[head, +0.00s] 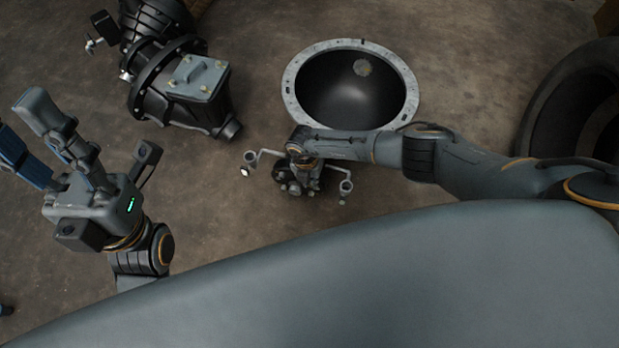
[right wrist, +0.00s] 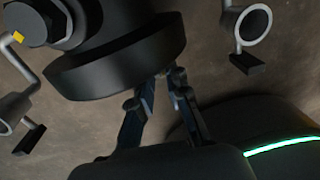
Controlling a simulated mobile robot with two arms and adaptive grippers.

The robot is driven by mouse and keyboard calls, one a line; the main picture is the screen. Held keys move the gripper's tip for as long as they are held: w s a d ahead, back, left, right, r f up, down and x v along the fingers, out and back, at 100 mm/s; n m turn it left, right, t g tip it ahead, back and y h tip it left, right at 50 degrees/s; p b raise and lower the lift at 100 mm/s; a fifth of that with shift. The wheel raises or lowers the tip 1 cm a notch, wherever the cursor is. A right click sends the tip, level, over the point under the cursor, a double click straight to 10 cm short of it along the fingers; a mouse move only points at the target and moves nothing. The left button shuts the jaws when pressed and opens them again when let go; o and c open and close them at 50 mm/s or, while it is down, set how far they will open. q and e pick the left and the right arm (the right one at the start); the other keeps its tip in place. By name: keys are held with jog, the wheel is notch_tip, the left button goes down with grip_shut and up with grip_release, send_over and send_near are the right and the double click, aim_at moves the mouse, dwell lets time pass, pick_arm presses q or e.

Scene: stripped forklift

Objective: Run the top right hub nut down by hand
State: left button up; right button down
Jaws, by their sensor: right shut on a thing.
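A dark hub (head: 292,184) stands below the end of my right arm, with a ringed metal arm on each side. In the right wrist view its thick black flange (right wrist: 120,65) fills the upper middle, with a hexagonal end at the top left. My right gripper (right wrist: 165,77) has its fingertips close together at the flange's lower right edge. It is shut on a small part there, apparently the hub nut, mostly hidden by the flange and fingertips. My left gripper (head: 18,160) is at the left edge, away from the hub; its fingers are partly cut off.
A grey-rimmed black bowl-shaped housing (head: 402,107) lies behind my right arm. A black drive unit with a grey bolted cover (head: 195,78) lies at the upper left. A tyre (head: 545,110) lies at the right. Bare floor shows between the drive unit and the housing.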

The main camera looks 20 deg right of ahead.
jog(key=c, duration=1.2)
grip_release()
jog(key=shift+w+r, duration=0.1)
jog(key=r, duration=0.8)
jog(key=a+r, duration=0.1)
jog(key=r, duration=0.2)
jog(key=shift+w+r, duration=0.2)
jog(key=shift+r, duration=0.2)
